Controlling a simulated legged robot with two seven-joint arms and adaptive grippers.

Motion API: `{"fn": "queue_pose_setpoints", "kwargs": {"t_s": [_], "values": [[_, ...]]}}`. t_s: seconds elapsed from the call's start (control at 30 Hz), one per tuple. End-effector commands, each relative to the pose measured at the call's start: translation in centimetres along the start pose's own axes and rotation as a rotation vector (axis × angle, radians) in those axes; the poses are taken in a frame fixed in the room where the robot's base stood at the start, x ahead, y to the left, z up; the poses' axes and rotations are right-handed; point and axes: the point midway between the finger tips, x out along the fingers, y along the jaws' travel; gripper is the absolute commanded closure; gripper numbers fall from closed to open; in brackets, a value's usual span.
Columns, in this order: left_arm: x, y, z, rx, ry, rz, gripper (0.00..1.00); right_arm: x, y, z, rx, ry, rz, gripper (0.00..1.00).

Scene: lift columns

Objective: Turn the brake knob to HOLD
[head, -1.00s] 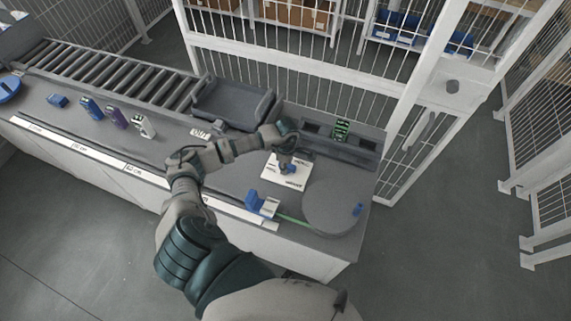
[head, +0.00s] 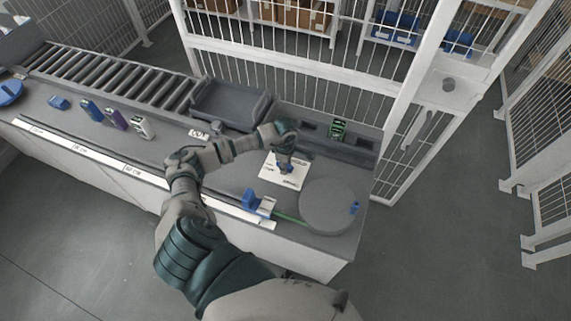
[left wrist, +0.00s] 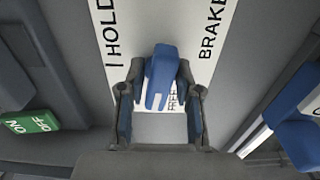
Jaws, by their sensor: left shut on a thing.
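The brake knob (left wrist: 162,72) is a blue bar-shaped handle on a white plate (left wrist: 160,20) in the left wrist view. HOLD is printed to its left, BRAKE to its right, and FREE beside its narrow lower end, which lies over or close to that word. My left gripper (left wrist: 161,80) is shut on the knob, one finger on each side. In the head view, my left gripper (head: 285,161) reaches down onto the white plate (head: 272,180) and mostly hides the knob. My right gripper is in neither view.
In the head view, a grey disc (head: 329,206) and a blue bracket (head: 256,202) stand near the plate. A grey tray (head: 232,104) sits behind my arm. A wire fence (head: 290,88) bounds the bench.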

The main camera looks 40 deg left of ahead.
Motion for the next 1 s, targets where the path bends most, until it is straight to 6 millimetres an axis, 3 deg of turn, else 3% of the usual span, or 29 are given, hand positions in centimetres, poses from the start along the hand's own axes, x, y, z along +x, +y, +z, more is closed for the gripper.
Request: {"fn": "queue_pose_setpoints", "kwargs": {"t_s": [0.37,1.0], "values": [[0.1,0.1,-0.5,0.007,0.011,0.002,0.86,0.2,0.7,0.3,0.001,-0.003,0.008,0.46],[0.3,0.1,-0.4,0.439,0.010,0.001,0.86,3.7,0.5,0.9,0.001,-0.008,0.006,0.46]]}}
